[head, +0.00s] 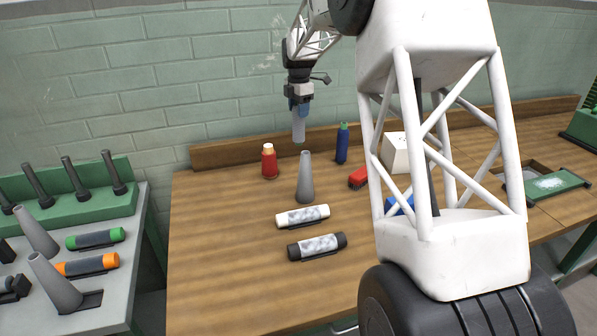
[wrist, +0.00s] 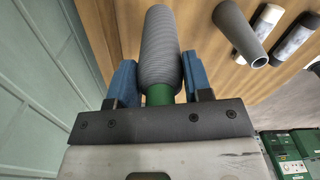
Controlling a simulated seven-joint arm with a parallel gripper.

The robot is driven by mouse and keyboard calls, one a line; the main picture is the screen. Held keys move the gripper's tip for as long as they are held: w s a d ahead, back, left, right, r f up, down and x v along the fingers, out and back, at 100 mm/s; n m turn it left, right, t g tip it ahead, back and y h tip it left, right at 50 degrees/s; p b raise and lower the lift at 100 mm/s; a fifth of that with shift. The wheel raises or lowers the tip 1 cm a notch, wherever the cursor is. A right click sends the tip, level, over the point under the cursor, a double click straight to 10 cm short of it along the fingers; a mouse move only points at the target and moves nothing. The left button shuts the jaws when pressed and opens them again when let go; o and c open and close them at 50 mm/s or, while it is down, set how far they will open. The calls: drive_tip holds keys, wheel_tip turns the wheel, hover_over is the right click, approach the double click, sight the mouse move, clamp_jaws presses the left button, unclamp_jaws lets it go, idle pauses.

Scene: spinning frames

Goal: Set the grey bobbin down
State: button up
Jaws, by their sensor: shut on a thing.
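The grey bobbin (head: 299,128) hangs upright below my gripper (head: 298,104), in the air above the back of the wooden table. In the wrist view the grey bobbin (wrist: 160,40) has ribbed grey winding and a green end close to the palm. The two blue fingers of my gripper (wrist: 158,66) are shut on it from both sides. In the head view the bobbin's lower end is clear of the tabletop (head: 220,250); a bare grey cone (head: 305,182) stands just below and in front of it.
A red bottle (head: 269,163), a blue bottle (head: 342,144), a red brush (head: 358,178) and a white box (head: 396,154) stand around. A white-ended roll (head: 302,216) and a black-ended roll (head: 317,246) lie in front. The table's front left is clear. A green pegged rack (head: 80,203) stands left.

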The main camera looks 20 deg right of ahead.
sight(299, 138)
drive_tip(key=shift+f, duration=0.4)
drive_tip(key=shift+f, duration=2.6)
drive_tip(key=shift+f, duration=2.5)
drive_tip(key=o, duration=1.2)
